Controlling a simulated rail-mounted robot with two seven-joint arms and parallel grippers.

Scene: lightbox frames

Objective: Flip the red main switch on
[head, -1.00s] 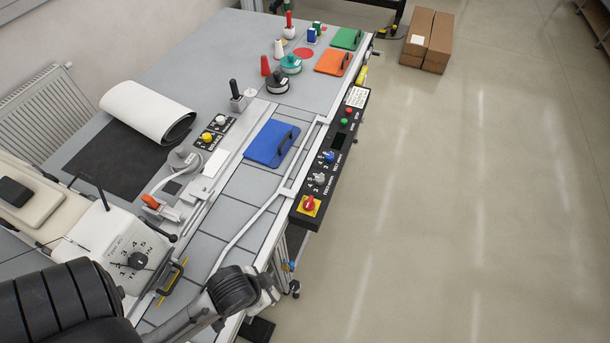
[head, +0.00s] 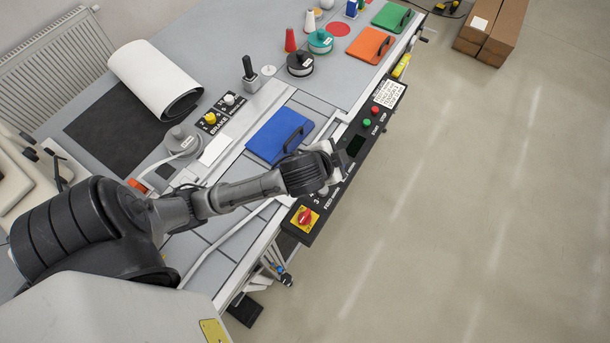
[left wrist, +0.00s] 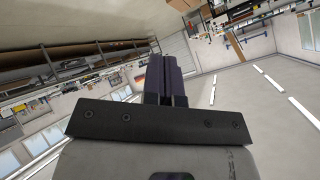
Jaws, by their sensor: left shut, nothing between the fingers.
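The red main switch (head: 305,216) is a red rotary knob on a yellow plate at the near end of the black control panel (head: 354,144). It is uncovered in the head view. My left gripper (head: 332,166) is over the panel, farther along it than the red switch and apart from it in the picture. The arm end hides the panel's blue and grey knobs. In the left wrist view the gripper's dark fingers (left wrist: 166,80) are together with nothing between them. The switch does not show in that view. My right gripper is in neither view.
A blue pad with a handle (head: 278,136) lies on the table beside my left arm. Green (head: 367,124) and red (head: 375,110) buttons sit farther up the panel. The floor (head: 470,200) right of the panel is clear. Cardboard boxes (head: 490,30) stand at the back.

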